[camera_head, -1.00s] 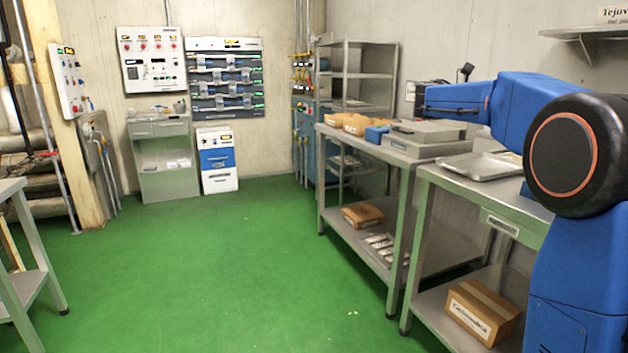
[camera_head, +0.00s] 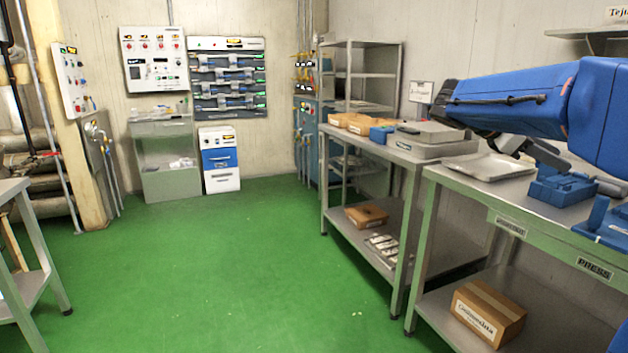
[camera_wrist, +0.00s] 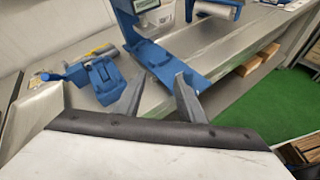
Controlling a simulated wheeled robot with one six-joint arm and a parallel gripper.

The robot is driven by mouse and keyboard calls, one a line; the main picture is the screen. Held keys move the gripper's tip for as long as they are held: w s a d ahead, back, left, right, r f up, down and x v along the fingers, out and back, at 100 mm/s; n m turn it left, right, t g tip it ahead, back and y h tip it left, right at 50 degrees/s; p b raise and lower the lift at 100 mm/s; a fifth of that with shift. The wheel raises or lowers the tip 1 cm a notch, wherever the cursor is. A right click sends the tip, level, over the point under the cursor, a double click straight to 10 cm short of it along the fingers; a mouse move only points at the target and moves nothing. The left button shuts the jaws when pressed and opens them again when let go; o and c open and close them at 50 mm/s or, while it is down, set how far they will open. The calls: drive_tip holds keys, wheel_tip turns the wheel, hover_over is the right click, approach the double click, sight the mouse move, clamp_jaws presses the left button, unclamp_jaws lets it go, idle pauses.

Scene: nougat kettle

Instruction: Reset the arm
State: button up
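My blue arm (camera_head: 520,100) reaches in from the right edge in the head view, over the steel benches. Its black wrist end is at the left. My gripper (camera_wrist: 158,92) shows in the wrist view with two dark grey fingers set apart and nothing between them. The fingers point toward a steel bench top with blue devices. A blue stand (camera_wrist: 165,60) appears beyond the fingertips, and a smaller blue fixture (camera_wrist: 98,78) lies left of them. I cannot tell how far the fingertips are from these.
A steel tray (camera_head: 488,167) and a grey scale-like box (camera_head: 428,138) sit on the benches under and beside my arm. Blue devices (camera_head: 562,185) stand on the right bench. A cardboard box (camera_head: 488,312) is on its lower shelf. The green floor (camera_head: 230,270) is clear.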

drive_tip(key=s+a+f+m+t+y, duration=0.3)
drive_tip(key=s+a+f+m+y, duration=0.3)
drive_tip(key=s+a+f, duration=0.5)
drive_tip(key=s+a+f+m+t+y, duration=0.3)
drive_tip(key=s+a+f+m+y, duration=0.4)
drive_tip(key=s+a+f, duration=0.5)
wheel_tip(320, 180, down, 7)
drive_tip(key=shift+s+a+f, duration=0.15)
drive_tip(key=shift+s+a, duration=0.1)
drive_tip(key=shift+s, duration=0.95)
